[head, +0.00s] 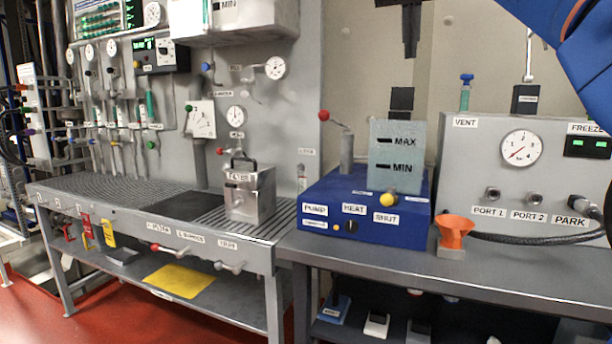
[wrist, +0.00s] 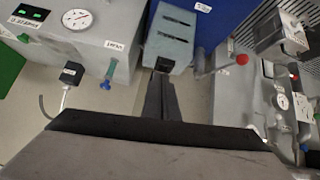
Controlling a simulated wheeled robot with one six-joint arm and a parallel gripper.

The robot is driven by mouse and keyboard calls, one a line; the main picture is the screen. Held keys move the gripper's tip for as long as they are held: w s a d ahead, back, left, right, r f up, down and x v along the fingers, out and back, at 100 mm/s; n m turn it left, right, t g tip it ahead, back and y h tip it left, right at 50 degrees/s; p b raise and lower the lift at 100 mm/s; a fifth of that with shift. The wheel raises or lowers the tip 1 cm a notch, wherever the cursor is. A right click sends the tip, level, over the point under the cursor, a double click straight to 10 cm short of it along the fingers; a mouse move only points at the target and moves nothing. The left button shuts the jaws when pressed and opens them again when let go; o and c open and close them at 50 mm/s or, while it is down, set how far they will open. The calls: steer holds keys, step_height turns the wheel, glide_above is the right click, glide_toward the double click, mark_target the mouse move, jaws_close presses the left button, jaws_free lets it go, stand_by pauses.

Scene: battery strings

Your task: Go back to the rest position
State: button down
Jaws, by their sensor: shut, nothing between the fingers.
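My gripper (head: 410,52) hangs at the top of the head view, fingers pointing down, above the translucent tank (head: 396,156) marked MAX and MIN. The fingers are together and hold nothing. In the wrist view my gripper (wrist: 161,82) shows as dark fingers in the middle, in line with the tank (wrist: 169,36). A dark block (head: 402,100) shows at the tank's top, below the fingertips with a gap in the head view. My blue arm fills the upper right corner of the head view.
The tank is on a blue unit (head: 370,228) with PUMP, HEAT and SHUT labels. A red-knobbed lever (head: 324,116) stands left of it. A grey gauge panel (head: 470,150) and an orange funnel (head: 454,229) are to the right. A metal FILTER canister (head: 262,194) stands on the left bench.

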steer(key=s+d+f+n+g+y, duration=0.1)
steer(key=s+f, duration=0.8)
steer(key=f, duration=1)
steer(key=s+d+f+n+g+y, duration=0.1)
steer(key=s+d+f, duration=0.3)
steer(key=s+f, duration=0.6)
steer(key=s+d+f+g+y, duration=0.1)
steer(key=s+f, duration=0.8)
steer(key=f, duration=2)
steer(key=shift+s+d+f+n, duration=0.2)
steer(key=shift+d+f+n, duration=0.2)
steer(key=shift+d, duration=0.4)
